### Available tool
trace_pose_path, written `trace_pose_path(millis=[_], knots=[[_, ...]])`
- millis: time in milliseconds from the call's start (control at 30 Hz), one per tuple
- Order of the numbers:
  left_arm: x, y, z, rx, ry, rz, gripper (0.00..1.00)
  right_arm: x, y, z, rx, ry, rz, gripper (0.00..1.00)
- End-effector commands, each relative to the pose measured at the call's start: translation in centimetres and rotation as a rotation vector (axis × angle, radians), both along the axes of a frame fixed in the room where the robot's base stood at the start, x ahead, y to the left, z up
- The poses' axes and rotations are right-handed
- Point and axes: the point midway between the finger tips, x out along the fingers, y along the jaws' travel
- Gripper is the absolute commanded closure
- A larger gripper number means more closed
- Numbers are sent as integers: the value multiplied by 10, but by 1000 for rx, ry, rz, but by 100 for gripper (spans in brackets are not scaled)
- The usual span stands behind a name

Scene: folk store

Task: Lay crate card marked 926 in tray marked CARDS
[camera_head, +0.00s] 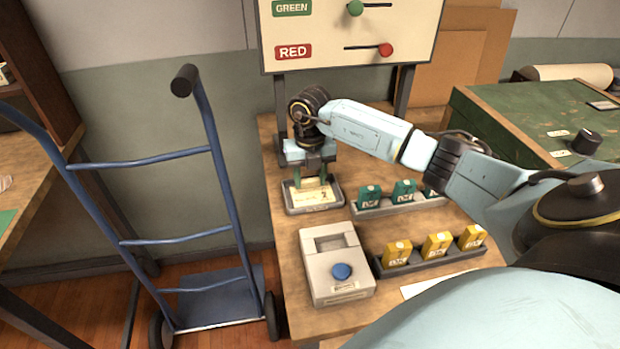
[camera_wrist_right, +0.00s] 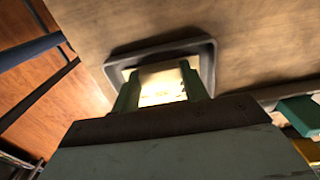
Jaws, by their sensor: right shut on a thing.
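My right gripper (camera_head: 312,178) points down over a grey tray (camera_head: 328,207) at the back left of the wooden table. It is shut on a pale yellow card (camera_head: 312,195), which lies low inside the tray's rim. In the right wrist view the card (camera_wrist_right: 162,88) shows between the green fingers (camera_wrist_right: 160,92), with the tray's rim (camera_wrist_right: 207,58) around it. The marking on the card is too small to read, and I cannot read a label on the tray. My left gripper is not in view.
A rack of green cartridges (camera_head: 404,191) stands right of the tray. A grey box with a blue button (camera_head: 341,271) and a rack of yellow cartridges (camera_head: 437,243) are nearer. A board (camera_head: 350,30) stands behind. A blue hand truck (camera_head: 168,160) stands left of the table.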

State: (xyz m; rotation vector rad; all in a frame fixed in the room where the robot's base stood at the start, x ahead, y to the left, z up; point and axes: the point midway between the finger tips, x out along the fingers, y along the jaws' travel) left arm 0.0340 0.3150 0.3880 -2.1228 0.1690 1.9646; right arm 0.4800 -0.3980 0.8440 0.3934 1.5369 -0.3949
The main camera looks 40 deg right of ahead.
Motion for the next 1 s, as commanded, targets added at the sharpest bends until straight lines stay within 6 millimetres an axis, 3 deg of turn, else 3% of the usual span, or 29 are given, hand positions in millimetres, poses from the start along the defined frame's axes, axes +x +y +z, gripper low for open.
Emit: trace_pose_path(millis=[367, 400, 567, 867, 1000], knots=[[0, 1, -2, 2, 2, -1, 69, 1, 0, -5, 0, -2, -1, 80], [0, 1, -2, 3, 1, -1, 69, 1, 0, -5, 0, -2, -1, 53], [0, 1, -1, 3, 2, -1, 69, 1, 0, -4, 0, -2, -1, 34], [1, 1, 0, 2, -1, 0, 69, 1, 0, -2, 0, -2, -1, 34], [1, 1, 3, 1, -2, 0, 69, 1, 0, 13, -2, -5, 0, 34]])
